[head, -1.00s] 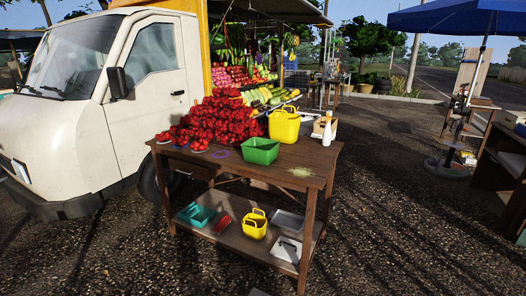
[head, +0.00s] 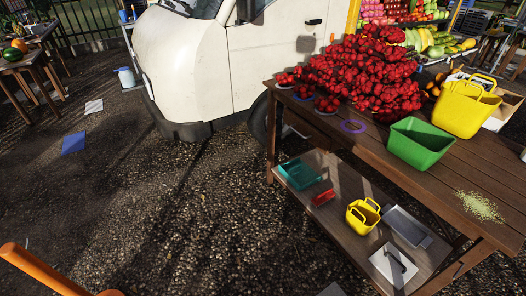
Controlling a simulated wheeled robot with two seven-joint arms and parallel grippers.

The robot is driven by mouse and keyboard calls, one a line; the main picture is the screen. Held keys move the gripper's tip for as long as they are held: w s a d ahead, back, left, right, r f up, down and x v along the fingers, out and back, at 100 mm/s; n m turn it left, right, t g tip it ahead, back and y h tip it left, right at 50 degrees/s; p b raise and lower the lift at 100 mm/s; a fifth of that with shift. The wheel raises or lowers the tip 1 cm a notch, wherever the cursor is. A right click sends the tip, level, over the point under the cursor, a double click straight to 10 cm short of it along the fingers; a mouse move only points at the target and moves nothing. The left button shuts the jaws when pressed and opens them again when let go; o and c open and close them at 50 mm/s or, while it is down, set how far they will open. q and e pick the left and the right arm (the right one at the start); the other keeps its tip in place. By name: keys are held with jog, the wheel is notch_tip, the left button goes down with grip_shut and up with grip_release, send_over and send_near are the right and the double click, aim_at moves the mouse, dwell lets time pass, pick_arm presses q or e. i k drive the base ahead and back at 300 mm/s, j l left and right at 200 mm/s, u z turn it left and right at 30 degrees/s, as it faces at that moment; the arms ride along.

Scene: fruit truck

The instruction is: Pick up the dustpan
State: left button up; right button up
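I cannot tell for sure which thing is the dustpan. A grey flat pan-like piece (head: 405,226) lies on the table's lower shelf, right of a small yellow basket (head: 362,216). A white flat piece (head: 388,268) with a dark curved part lies in front of it, near the shelf's front end. Neither of my grippers is in view.
The wooden table (head: 455,205) holds red fruit (head: 365,75), a green bin (head: 420,143), a yellow basket (head: 465,107) and scattered pale bits (head: 479,206). An orange rod (head: 45,271) shows at bottom left. The white truck (head: 190,65) stands behind. Ground at left is mostly open.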

aim_at(299, 174)
jog(key=i+j+z, duration=0.1)
jog(key=i, duration=0.35)
jog(key=i+j+z, duration=0.15)
jog(key=i, duration=0.3)
jog(key=i+j+z, duration=0.1)
jog(key=i+j, duration=0.15)
jog(key=i, duration=0.15)
jog(key=i+j+z, duration=0.2)
jog(key=i+z, duration=0.3)
jog(key=i+j+z, duration=0.3)
jog(key=z, duration=0.2)
jog(key=i+j+z, duration=0.25)
jog(key=j+z, duration=0.25)
jog(key=i+j+z, duration=0.15)
jog(key=i+j, duration=0.2)
jog(key=i, duration=0.2)
